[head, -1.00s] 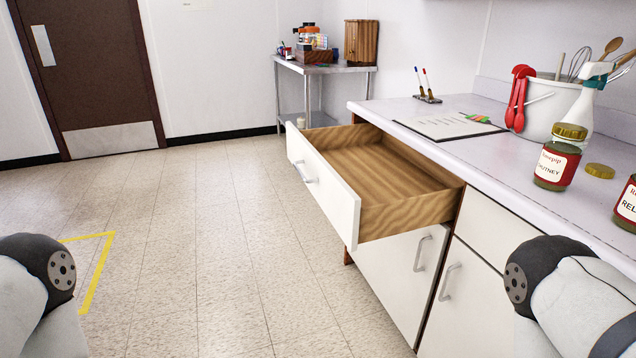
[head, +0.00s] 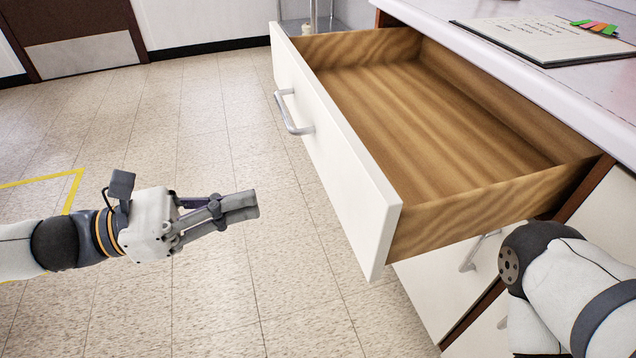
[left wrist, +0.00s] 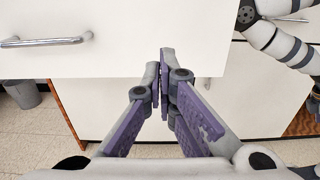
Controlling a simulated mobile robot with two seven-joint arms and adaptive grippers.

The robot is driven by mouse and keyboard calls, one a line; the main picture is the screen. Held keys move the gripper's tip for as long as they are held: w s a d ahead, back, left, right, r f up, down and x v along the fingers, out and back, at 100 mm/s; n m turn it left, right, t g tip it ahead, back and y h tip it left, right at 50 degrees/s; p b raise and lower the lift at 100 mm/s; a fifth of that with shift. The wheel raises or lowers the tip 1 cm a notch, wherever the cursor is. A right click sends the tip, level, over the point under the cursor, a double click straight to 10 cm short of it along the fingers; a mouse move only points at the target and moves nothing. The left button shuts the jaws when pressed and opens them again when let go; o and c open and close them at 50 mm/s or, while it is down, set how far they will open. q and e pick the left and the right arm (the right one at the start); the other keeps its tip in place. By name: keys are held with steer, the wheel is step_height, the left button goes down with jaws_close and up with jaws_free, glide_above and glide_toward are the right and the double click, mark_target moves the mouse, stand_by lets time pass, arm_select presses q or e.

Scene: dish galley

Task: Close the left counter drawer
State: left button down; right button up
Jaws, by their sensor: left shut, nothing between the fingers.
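The left counter drawer (head: 335,145) stands pulled far out in the head view, with a white front, a metal bar handle (head: 292,112) and an empty wooden inside. My left gripper (head: 257,204) is shut and empty, in front of the drawer's white front and a little apart from it. In the left wrist view the shut fingertips (left wrist: 165,52) point at the drawer front (left wrist: 120,45), right of its handle (left wrist: 45,42). My right arm shows at the lower right in the head view, but its gripper is out of the picture.
The white counter top (head: 480,50) bears a paper pad (head: 550,38) with coloured tabs. A white cupboard door (head: 440,285) is below the drawer. A bin (left wrist: 22,94) shows at left in the left wrist view. The tiled floor left of the drawer is clear.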

mark_target(338, 182)
arm_select(q)
steer(key=x, duration=1.1)
steer(key=shift+a+f, duration=0.1)
steer(key=shift+f, duration=0.05)
steer(key=shift+w, duration=0.15)
